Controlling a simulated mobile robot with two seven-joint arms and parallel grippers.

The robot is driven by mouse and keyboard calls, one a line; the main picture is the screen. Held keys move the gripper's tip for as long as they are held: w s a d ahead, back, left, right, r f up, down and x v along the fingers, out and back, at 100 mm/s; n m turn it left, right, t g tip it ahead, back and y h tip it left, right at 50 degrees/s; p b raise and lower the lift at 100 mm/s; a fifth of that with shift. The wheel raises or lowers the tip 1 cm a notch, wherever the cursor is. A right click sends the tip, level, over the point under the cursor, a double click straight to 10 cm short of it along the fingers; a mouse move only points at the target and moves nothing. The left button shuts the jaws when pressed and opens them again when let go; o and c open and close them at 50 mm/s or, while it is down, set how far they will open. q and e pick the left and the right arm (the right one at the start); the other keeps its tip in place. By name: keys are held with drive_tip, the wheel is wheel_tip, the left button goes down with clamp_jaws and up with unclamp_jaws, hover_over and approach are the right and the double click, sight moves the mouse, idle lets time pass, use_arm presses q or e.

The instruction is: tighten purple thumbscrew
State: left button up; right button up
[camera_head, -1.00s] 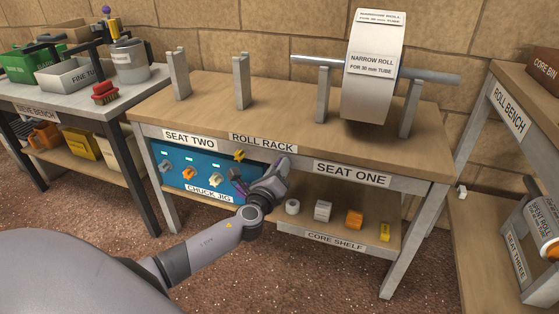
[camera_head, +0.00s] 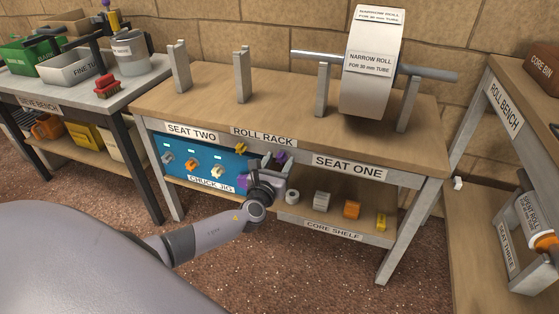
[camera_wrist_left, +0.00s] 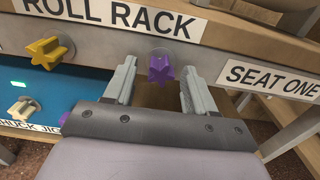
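The purple thumbscrew (camera_wrist_left: 161,67) is a star-shaped knob on the grey front rail of the roll rack, between the ROLL RACK and SEAT ONE labels. In the head view the thumbscrew (camera_head: 281,158) shows small beside my gripper. My left gripper (camera_head: 265,162) is at the rail, pointing at it. In the left wrist view my left gripper (camera_wrist_left: 159,78) is open, with one finger on each side of the knob and a gap to each. I cannot tell whether the fingertips reach fully around it. My right gripper is not in view.
A yellow star knob (camera_wrist_left: 46,49) sits left on the same rail. The blue chuck jig (camera_head: 179,159) with several knobs lies below. The core shelf (camera_head: 335,229) holds several small cores. A narrow roll (camera_head: 371,85) on its bar rests above seat one.

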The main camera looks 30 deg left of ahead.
sight(280, 161)
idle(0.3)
use_arm(q)
drive_tip(key=shift+p+v, duration=0.6)
drive_tip(key=shift+v, duration=0.45)
drive_tip(key=shift+p+v, duration=0.35)
drive_tip(key=shift+v, duration=0.6)
